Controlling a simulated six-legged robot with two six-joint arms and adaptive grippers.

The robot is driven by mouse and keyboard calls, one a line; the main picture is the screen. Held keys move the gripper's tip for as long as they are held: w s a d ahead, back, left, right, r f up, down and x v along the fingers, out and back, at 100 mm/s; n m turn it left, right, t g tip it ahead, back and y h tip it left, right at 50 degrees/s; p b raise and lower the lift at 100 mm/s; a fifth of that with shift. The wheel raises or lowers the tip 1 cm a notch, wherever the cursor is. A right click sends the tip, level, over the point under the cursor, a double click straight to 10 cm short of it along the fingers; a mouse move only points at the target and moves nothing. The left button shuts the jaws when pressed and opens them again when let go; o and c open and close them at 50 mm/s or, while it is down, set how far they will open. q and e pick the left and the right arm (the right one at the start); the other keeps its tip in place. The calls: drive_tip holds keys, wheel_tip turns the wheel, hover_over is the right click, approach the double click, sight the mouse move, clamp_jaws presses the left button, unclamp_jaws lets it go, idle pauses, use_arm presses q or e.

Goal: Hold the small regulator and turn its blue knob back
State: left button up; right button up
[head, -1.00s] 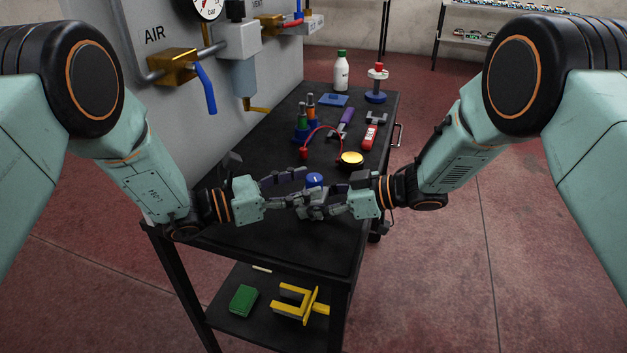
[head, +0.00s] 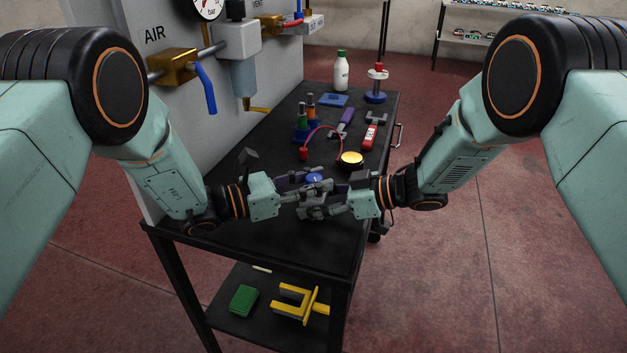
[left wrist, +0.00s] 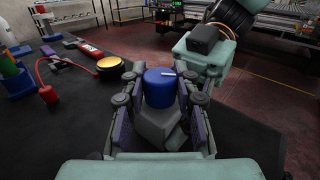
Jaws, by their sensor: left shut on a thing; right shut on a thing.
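The small regulator has a grey body (left wrist: 160,127) and a blue knob (left wrist: 161,88) on top with a pale mark on it. In the head view the knob (head: 314,178) shows between my two grippers above the cart top. My left gripper (head: 308,180) is shut on the blue knob, its fingers on both sides of it in the left wrist view (left wrist: 162,92). My right gripper (head: 318,205) comes from the right, lower, and is shut on the regulator's body. The fingers hide most of the body in the head view.
The AIR panel (head: 230,110) stands at the left.

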use_arm(q)
clamp_jaws()
drive_tip(key=shift+n+t+y, duration=0.3)
drive_tip(key=shift+n+t, duration=0.1)
drive_tip(key=shift+t, duration=0.2)
drive_tip(key=n+t+y, duration=0.1)
drive_tip(key=t, duration=0.1)
drive_tip(key=n+t+y, duration=0.1)
drive_tip(key=n, duration=0.1)
drive_tip(key=shift+s+d+t+y, duration=0.1)
drive_tip(key=shift+d+t+y, duration=0.05)
drive_tip(key=shift+t+y, duration=0.2)
drive_tip(key=shift+n+t+y, duration=1)
drive_tip(key=shift+t+y, duration=0.15)
drive_tip(key=o, duration=0.8)
unclamp_jaws()
